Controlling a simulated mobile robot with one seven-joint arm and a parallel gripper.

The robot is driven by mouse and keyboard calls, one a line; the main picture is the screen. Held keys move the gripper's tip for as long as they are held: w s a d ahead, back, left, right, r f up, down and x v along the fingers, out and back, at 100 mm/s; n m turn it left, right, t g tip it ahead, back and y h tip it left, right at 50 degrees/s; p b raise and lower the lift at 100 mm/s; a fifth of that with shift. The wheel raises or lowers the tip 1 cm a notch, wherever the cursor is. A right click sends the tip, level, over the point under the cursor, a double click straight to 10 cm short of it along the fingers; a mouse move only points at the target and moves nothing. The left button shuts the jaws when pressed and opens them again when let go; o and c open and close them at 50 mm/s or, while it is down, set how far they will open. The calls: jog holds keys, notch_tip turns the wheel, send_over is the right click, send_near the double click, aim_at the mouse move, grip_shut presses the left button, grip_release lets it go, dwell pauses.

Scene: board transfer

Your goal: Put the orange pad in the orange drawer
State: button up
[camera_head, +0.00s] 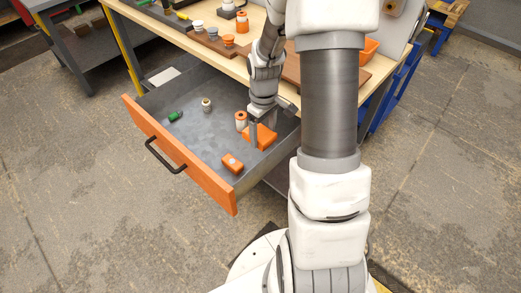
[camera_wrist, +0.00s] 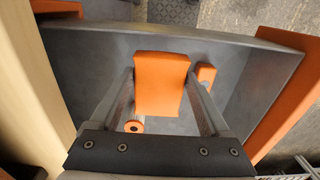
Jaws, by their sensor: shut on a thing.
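The orange drawer (camera_head: 180,157) is pulled out from under the workbench; its orange front and black handle face the lower left. The orange pad (camera_head: 266,135) is inside the drawer's outline, near its right side, under my gripper (camera_head: 262,125). In the wrist view the pad (camera_wrist: 161,85) lies between the two fingers of my gripper (camera_wrist: 163,88), and the gripper is shut on it. The grey drawer floor (camera_wrist: 100,75) shows around the pad. I cannot tell whether the pad touches the floor.
The drawer's left half is mostly clear. The wooden bench top (camera_head: 258,50) stands above, behind the drawer.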

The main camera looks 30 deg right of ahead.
jog(key=shift+f+b, duration=0.7)
jog(key=shift+f, duration=3.2)
jog(key=o, duration=1.2)
jog(key=shift+f, duration=0.15)
jog(key=shift+c, duration=0.2)
